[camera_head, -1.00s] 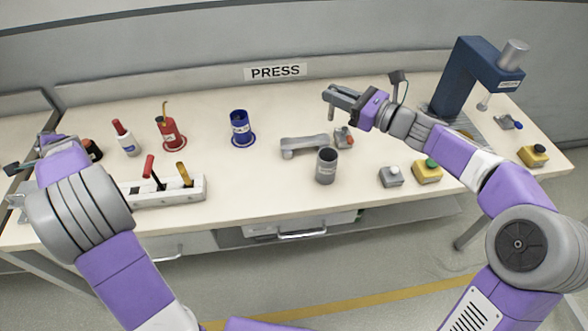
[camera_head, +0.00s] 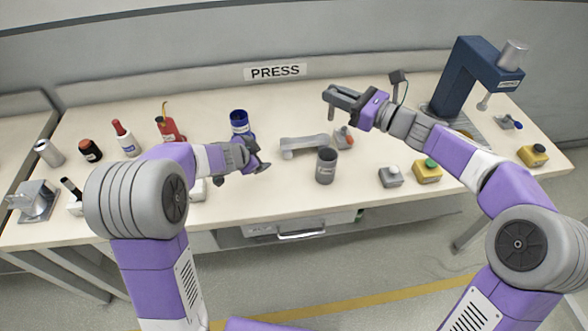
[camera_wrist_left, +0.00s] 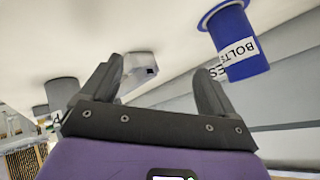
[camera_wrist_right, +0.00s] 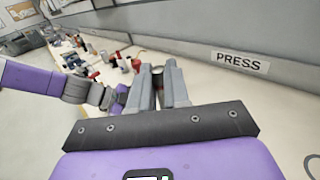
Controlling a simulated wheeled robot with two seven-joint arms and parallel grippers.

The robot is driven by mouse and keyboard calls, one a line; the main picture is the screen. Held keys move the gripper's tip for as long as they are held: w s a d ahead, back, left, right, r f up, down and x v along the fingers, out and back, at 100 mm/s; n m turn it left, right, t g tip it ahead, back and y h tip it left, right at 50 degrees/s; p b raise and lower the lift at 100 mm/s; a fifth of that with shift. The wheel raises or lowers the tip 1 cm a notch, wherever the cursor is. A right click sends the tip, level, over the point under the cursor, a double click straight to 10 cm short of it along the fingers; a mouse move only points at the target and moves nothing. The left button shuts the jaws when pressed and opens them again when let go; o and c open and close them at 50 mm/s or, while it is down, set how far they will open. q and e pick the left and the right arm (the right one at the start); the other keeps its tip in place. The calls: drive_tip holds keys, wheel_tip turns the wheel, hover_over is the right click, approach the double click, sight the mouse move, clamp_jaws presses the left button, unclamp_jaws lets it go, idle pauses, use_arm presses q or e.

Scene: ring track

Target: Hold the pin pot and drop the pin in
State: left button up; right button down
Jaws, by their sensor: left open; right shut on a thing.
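The dark grey pot (camera_head: 326,168), with a pale label, stands upright near the front middle of the bench. I take it as the pin pot. It also appears at the left of the left wrist view (camera_wrist_left: 62,92). My left gripper (camera_head: 262,160) is open and empty, left of the pot and apart from it. My right gripper (camera_head: 330,96) is shut on a short grey pin (camera_head: 331,112), which hangs below its fingertips, above the back of the bench. The pin also shows between the fingers in the right wrist view (camera_wrist_right: 158,82).
A grey cradle-like block (camera_head: 304,143) lies just behind the pot. Button boxes (camera_head: 427,172) and a blue press (camera_head: 462,75) stand to the right.

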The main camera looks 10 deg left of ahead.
sight(320, 165)
use_arm(q)
drive_tip(key=s+d+h, duration=0.1)
drive_tip(key=d, duration=0.1)
drive_tip(key=s+d+h, duration=0.1)
drive_tip(key=d, duration=0.1)
drive_tip(key=s+d+h, duration=0.1)
drive_tip(key=d+h, duration=0.1)
drive_tip(key=shift+d+f+g, duration=0.1)
drive_tip(key=shift+f+g, duration=0.2)
drive_tip(key=shift+f, duration=0.1)
drive_tip(key=s+d+r+h, duration=0.4)
drive_tip(key=d, duration=0.2)
drive_tip(key=x, duration=1.2)
drive_tip(key=shift+w+d+f, duration=0.1)
drive_tip(key=shift+w+f, duration=0.05)
drive_tip(key=shift+w, duration=0.05)
drive_tip(key=c, duration=1)
drive_tip(key=shift+c, duration=0.3)
